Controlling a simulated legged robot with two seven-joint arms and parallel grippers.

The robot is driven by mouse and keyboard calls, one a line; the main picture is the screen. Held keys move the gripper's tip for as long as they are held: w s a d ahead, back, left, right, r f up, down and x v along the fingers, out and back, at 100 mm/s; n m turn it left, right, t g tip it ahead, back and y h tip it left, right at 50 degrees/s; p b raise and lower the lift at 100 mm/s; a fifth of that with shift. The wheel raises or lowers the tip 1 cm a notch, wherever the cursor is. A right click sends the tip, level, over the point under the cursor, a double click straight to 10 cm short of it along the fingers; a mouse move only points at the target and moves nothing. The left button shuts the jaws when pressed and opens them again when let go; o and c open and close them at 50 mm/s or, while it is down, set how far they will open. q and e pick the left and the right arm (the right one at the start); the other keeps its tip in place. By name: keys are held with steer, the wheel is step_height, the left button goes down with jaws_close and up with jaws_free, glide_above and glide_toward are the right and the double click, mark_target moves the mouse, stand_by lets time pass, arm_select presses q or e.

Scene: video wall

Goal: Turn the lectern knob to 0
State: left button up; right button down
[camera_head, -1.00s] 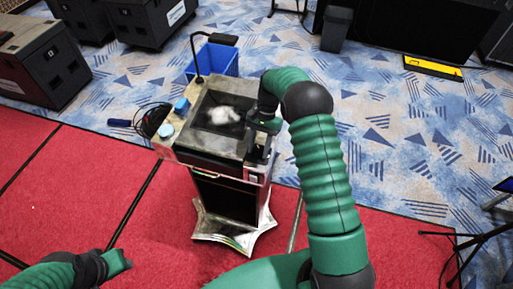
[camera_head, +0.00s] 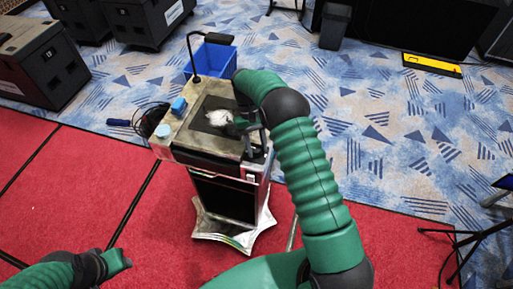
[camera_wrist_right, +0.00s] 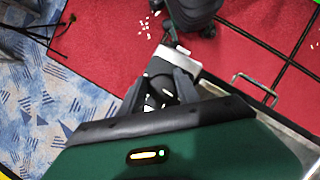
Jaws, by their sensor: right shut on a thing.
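The lectern (camera_head: 205,152) stands on the red floor with a sloped top and a dark panel on it. My right gripper (camera_head: 256,142) is at the right front part of its top, and the arm partly covers that part. In the right wrist view, the gripper (camera_wrist_right: 160,92) is shut on the dark knob (camera_wrist_right: 160,97). Small white marks show around the knob, but I cannot read any number. In the head view the knob is hidden by the gripper and wrist. My left gripper (camera_head: 118,262) is at lower left, away from the lectern; its jaws are unclear.
A blue bin (camera_head: 213,60) stands behind. A tripod (camera_head: 455,240) is at right.

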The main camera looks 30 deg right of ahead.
arm_select(q)
steer(key=shift+d+r, duration=0.1)
steer(key=shift+d, duration=0.05)
arm_select(e)
steer(key=shift+w+d+r+n, duration=0.1)
steer(key=shift+w+r+n, duration=0.15)
steer(key=shift+w+n, duration=0.25)
steer(key=c, duration=1.3)
jaws_free()
steer(key=o, duration=0.4)
steer(key=shift+w+f, duration=0.25)
steer(key=shift+w, duration=0.05)
steer(key=shift+o, duration=0.2)
steer(key=shift+w+f, duration=0.15)
steer(key=shift+f, duration=0.05)
arm_select(q)
steer(key=shift+w+d+f, duration=0.1)
steer(key=shift+w+f, duration=0.1)
steer(key=shift+w, duration=0.4)
